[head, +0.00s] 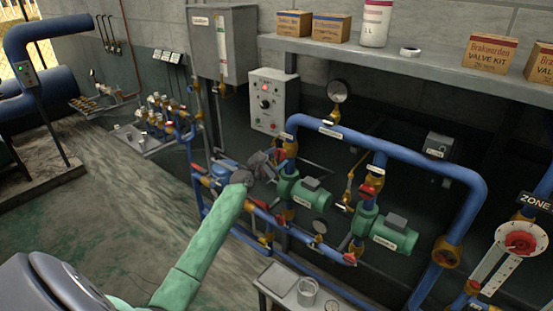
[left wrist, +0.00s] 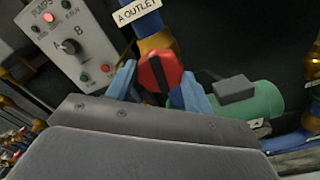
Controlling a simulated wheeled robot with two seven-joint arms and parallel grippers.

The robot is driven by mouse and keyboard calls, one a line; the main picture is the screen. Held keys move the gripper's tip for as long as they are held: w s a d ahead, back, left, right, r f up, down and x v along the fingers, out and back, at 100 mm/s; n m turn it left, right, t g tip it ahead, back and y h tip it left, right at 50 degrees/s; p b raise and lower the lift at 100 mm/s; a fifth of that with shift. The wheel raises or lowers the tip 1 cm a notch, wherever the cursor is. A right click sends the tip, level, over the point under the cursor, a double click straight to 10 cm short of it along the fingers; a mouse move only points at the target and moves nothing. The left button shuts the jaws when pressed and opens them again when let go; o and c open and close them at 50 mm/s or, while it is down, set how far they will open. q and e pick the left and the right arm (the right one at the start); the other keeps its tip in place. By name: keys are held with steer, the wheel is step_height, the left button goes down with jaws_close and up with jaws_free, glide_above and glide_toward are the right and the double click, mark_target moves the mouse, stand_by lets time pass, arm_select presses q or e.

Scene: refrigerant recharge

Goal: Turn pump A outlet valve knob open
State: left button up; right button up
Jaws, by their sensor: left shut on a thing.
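The pump A outlet valve knob (left wrist: 155,72) is red with a dark stripe. It sits below the "A OUTLET" label (left wrist: 138,10) on an orange valve body in the left wrist view. In the head view the knob (head: 280,155) is small, at the end of my left arm. My left gripper (left wrist: 160,88) has one blue finger on each side of the knob and is shut on it. In the head view the gripper (head: 272,160) partly covers the valve. The green pump (left wrist: 250,102) is just right of it. My right gripper is in neither view.
A control box (head: 273,102) with a red lamp is on the wall above the valve. Blue pipes (head: 400,154) run around the pumps. A shelf (head: 400,62) with boxes is above. A small grey table (head: 278,278) stands in front. Open floor (head: 110,200) is at left.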

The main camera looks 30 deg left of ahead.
arm_select(q)
steer(key=o, duration=1)
steer(key=shift+d+f, duration=0.1)
steer(key=shift+f, duration=0.25)
steer(key=shift+c, duration=0.2)
steer(key=shift+r, duration=0.15)
steer(key=shift+s, duration=0.1)
steer(key=s, duration=0.6)
steer(key=shift+s+a+r, duration=0.2)
steer(key=shift+s+a, duration=0.15)
steer(key=shift+s, duration=0.05)
